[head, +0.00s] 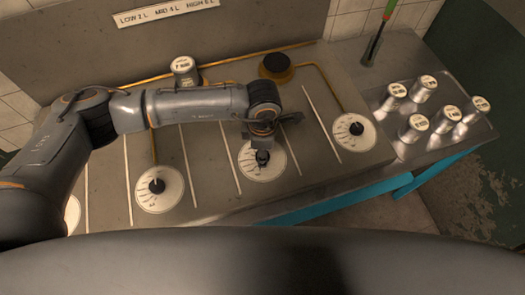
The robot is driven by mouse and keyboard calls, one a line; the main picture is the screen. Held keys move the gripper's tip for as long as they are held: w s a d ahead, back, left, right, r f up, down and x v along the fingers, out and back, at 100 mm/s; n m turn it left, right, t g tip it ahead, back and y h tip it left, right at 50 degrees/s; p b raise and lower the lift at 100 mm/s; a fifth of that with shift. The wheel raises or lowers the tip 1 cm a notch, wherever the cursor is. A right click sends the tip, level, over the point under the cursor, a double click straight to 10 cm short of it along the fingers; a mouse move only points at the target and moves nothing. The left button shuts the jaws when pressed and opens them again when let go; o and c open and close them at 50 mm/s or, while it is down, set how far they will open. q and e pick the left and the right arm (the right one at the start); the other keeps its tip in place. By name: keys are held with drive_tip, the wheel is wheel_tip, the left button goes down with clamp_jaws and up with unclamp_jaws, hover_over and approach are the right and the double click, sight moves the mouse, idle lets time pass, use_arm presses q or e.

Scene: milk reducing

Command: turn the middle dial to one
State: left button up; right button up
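Several white round dials with dark central knobs lie in a row on the metal counter. One dial (251,172) is right of the picture's centre, with one dial (146,200) to its left and another (355,143) to its right. A further dial (72,215) is mostly hidden by my arm at the far left. My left gripper (263,152) points down over the dial right of centre, at its knob. The fingers and knob overlap, so I cannot tell whether they touch or grip it. The pointer and the number on this dial are too small to read. My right gripper is not in view.
Several metal cans (417,127) stand on a tray at the right. A sign (165,12) reads LOW 2 L, MID 4 L, HIGH 6 L. Thin strips divide the counter between dials.

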use_arm(q)
drive_tip(key=n+b, duration=0.3)
drive_tip(key=shift+f, duration=0.3)
drive_tip(key=shift+r+n+b, duration=0.25)
drive_tip(key=shift+n+b, duration=0.25)
drive_tip(key=shift+b, duration=0.05)
drive_tip(key=shift+r, duration=0.1)
drive_tip(key=o, duration=1.2)
drive_tip(key=shift+c, duration=0.2)
wheel_tip(320, 180, up, 12)
